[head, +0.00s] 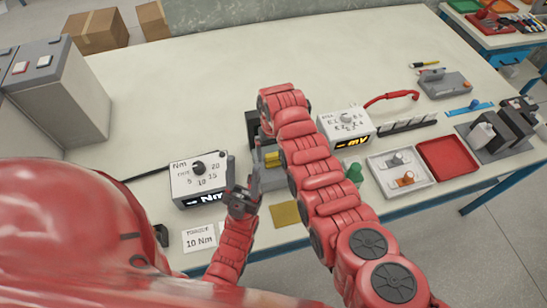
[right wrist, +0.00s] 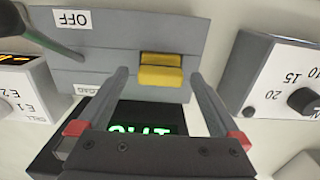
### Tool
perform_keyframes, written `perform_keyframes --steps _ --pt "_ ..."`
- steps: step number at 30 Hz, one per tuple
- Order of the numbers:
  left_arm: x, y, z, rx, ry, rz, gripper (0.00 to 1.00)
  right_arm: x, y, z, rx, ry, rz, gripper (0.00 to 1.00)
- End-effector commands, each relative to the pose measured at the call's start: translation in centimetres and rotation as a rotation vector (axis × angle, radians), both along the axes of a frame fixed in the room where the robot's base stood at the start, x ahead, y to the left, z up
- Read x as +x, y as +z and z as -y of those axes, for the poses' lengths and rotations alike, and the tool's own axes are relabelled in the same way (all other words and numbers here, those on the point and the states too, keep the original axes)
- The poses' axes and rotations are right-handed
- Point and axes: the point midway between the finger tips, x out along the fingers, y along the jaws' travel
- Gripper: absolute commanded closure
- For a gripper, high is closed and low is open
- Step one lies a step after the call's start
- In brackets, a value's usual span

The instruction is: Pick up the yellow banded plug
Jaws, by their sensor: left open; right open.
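The yellow plug (right wrist: 161,70) sits in the grey unit (right wrist: 105,60) labelled OFF, with a dark line across it. In the head view its yellow (head: 272,159) shows partly beside my right arm. My right gripper (right wrist: 160,78) is open, its two fingers pointing toward the unit, one on each side of the plug in the picture. No contact with the plug is visible. My right arm hides this gripper in the head view. My left gripper (head: 243,163) is open and empty, left of the plug and beside the Nm dial box.
The Nm dial box (head: 199,180) and another dial box (head: 345,127) flank the unit. A green display (right wrist: 140,130) lies below the plug in the wrist view. A white tray (head: 388,190) and red tray (head: 447,160) stand right.

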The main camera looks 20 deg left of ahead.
Motion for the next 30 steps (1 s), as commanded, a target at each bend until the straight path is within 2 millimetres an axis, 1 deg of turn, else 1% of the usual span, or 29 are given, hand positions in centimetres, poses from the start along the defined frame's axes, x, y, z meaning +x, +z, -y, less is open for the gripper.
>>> perform_keyframes --steps 6,14,18,20,21,26,27,29,30 --pt "0.0 0.4 0.0 0.000 0.000 0.000 0.50 0.0 -1.1 -0.1 0.001 0.001 0.000 0.00" --pt "0.0 0.3 0.0 0.000 0.000 0.000 0.50 0.0 -1.3 -0.1 0.003 0.000 0.002 0.00" --pt "0.0 0.3 0.0 0.000 0.000 0.000 0.50 0.0 -1.3 -0.1 0.003 0.000 0.002 0.25" --pt "0.0 0.3 0.0 0.000 0.000 0.000 0.50 0.0 -1.3 -0.1 0.003 0.000 0.002 0.36" --pt "0.0 0.3 0.0 0.000 0.000 0.000 0.50 0.0 -1.3 -0.1 0.003 0.000 0.002 0.43" --pt "0.0 0.3 0.0 0.000 0.000 0.000 0.50 0.0 -1.3 -0.1 0.002 0.000 0.001 0.72" --pt "0.0 0.3 0.0 0.000 0.000 0.000 0.50 0.0 -1.3 -0.1 0.002 0.000 0.001 0.79" --pt "0.0 0.3 0.0 0.000 0.000 0.000 0.50 0.0 -1.3 -0.1 0.002 0.000 0.001 0.90" --pt "0.0 0.4 0.0 0.000 0.000 0.000 0.50 0.0 -1.3 -0.1 0.002 0.000 0.001 0.92"
